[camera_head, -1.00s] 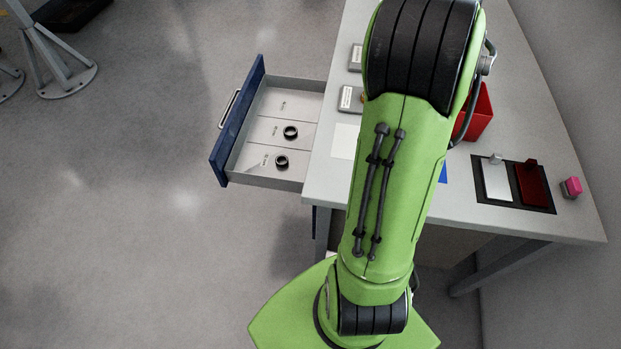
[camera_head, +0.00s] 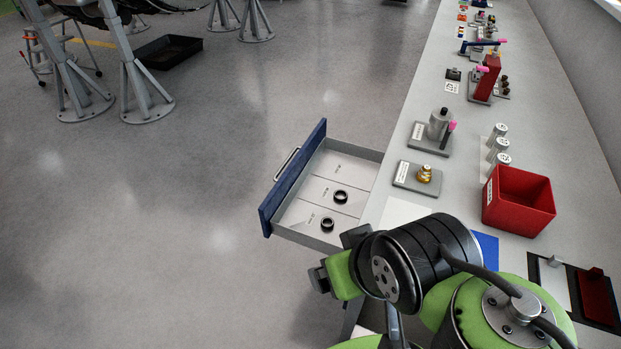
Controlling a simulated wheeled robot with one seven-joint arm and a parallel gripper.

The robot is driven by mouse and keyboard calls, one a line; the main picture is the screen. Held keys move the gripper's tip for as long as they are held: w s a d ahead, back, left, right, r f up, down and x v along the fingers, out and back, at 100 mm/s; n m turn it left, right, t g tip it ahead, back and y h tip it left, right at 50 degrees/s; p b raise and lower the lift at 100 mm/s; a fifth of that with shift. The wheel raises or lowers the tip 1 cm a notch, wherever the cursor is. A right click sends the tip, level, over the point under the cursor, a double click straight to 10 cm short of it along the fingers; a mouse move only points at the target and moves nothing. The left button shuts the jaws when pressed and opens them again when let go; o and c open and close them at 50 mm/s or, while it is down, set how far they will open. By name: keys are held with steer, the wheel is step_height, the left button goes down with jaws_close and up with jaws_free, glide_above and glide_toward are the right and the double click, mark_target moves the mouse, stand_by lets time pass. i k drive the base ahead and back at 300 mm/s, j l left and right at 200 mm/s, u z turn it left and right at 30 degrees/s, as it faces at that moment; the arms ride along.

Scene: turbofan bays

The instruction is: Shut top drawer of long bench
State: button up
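The top drawer (camera_head: 318,200) of the long bench (camera_head: 455,95) stands pulled out to the left. It has a blue front (camera_head: 293,180) with a grey bar handle (camera_head: 286,164) on its outer face. Inside, two black rings (camera_head: 340,196) lie in separate labelled compartments, and a third compartment looks empty. My gripper is not clearly visible; dark and green end parts of my arm are at the drawer's near side, by the bench edge. My arm covers the near part of the bench. I cannot tell whether my arm touches the drawer.
A red bin (camera_head: 518,200), a plate with a brass fitting (camera_head: 425,174) and a grey cylinder on a base (camera_head: 438,125) stand on the bench. Grey stands (camera_head: 143,90) and a black tray (camera_head: 168,52) are at the far left. The floor left of the drawer is clear.

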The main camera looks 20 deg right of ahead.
mark_target(294, 211)
steer(key=j+z, duration=0.3)
steer(key=j, duration=0.35)
steer(key=j+z, duration=0.3)
steer(key=j, duration=0.35)
steer(key=i+j+z, duration=0.65)
steer(key=i+j, duration=0.15)
steer(key=i+j+z, duration=0.25)
steer(key=i, duration=0.2)
steer(key=i+j+u, duration=0.1)
steer(key=j+u, duration=0.2)
steer(key=i+j+u, duration=0.1)
steer(key=j+u, duration=0.2)
steer(key=i+j+u, duration=0.15)
steer(key=j+u, duration=0.15)
